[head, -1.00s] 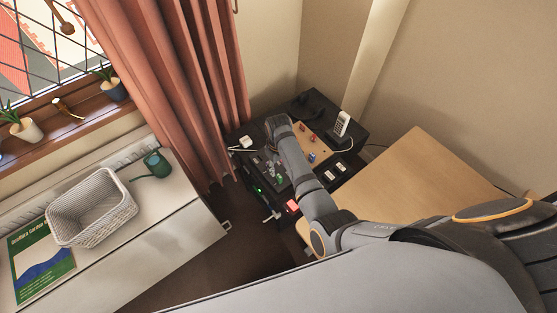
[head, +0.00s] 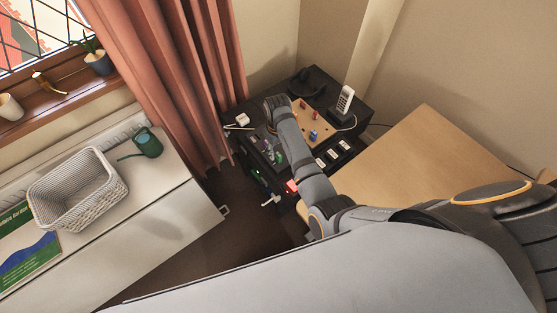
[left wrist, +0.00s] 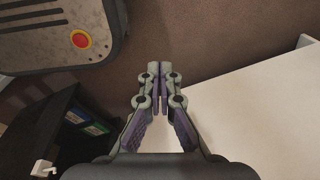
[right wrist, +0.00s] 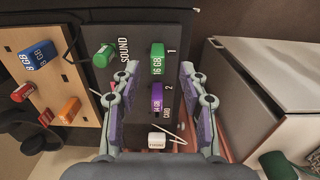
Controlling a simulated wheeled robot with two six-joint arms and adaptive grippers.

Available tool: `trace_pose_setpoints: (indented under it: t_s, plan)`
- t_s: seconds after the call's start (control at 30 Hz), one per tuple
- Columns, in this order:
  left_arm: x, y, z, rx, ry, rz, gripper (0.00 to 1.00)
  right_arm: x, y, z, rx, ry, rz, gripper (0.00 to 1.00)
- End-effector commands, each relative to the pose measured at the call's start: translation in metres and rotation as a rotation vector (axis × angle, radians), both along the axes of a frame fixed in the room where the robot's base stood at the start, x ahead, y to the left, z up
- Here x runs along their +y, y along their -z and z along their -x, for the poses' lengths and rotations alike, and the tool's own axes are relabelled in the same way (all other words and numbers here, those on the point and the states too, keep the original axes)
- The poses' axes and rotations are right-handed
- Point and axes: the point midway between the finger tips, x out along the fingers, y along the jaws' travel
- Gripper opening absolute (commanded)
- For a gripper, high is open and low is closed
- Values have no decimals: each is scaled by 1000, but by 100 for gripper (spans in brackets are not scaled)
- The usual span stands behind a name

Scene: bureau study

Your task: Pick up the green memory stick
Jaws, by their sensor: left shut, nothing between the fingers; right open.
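In the right wrist view, a green memory stick (right wrist: 158,58) marked 16 GB stands in a dark panel at the label 1. Below it, a purple stick (right wrist: 157,97) stands at the label 2. My right gripper (right wrist: 158,74) is open, with one finger on each side of these two sticks in the picture; nothing is held. A second green piece (right wrist: 103,56) stands left, by the word SOUND. In the head view my right gripper (head: 270,153) is small over the dark panel, partly covering it. My left gripper (left wrist: 160,72) is shut and empty, away from the sticks.
A wooden board (right wrist: 42,92) holds blue (right wrist: 38,55), red and orange pieces beside the panel. A white block (right wrist: 157,141) lies near. A phone (head: 345,98) stands behind; a wooden desk (head: 420,155) is right. A white cabinet with a basket (head: 75,195) is left.

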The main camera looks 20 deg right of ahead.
Motion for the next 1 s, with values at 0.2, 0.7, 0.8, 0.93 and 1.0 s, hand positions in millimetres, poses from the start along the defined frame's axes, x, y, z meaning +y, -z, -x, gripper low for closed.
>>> trace_pose_setpoints:
  t_s: [0.2,0.7,0.8,0.93,1.0]
  plan:
    - [-1,57,17,27,-1,0,0,-2,40,-1,-1,0,0,43]
    - [-1,66,15,24,-2,1,0,-3,44,-1,0,0,0,26]
    - [-1,66,14,22,-1,1,0,-2,44,-1,0,0,0,12]
    - [-1,66,13,21,-1,1,0,-2,44,-1,0,0,0,0]
    - [-1,66,13,20,-1,2,0,-2,44,-1,0,0,0,0]
